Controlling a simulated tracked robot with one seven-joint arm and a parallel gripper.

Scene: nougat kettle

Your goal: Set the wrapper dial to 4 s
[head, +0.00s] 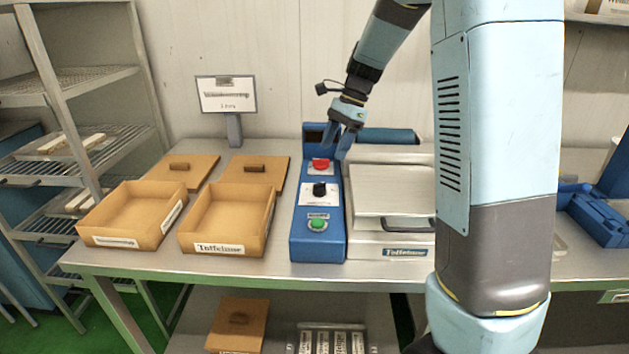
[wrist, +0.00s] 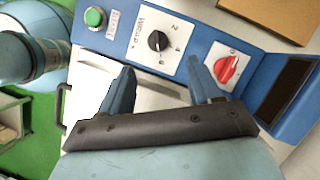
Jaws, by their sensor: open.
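The wrapper dial is a black knob (head: 319,189) on a white scale plate, in the middle of a blue control box (head: 303,240). In the wrist view the dial (wrist: 158,41) has a white pointer line; I cannot surely read its setting. A red knob (head: 320,164) sits behind it on the box and a green button (head: 317,224) in front. My gripper (head: 343,143) is above the back of the box, near the red knob. In the wrist view my gripper (wrist: 157,80) is open and empty, its fingers apart from the dial.
A metal-topped machine (head: 388,190) with a handle stands right of the box. Two open wooden boxes (head: 112,245) and their lids (head: 182,172) lie to the left. A small sign (head: 226,95) stands behind. A shelf rack (head: 70,80) is at far left.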

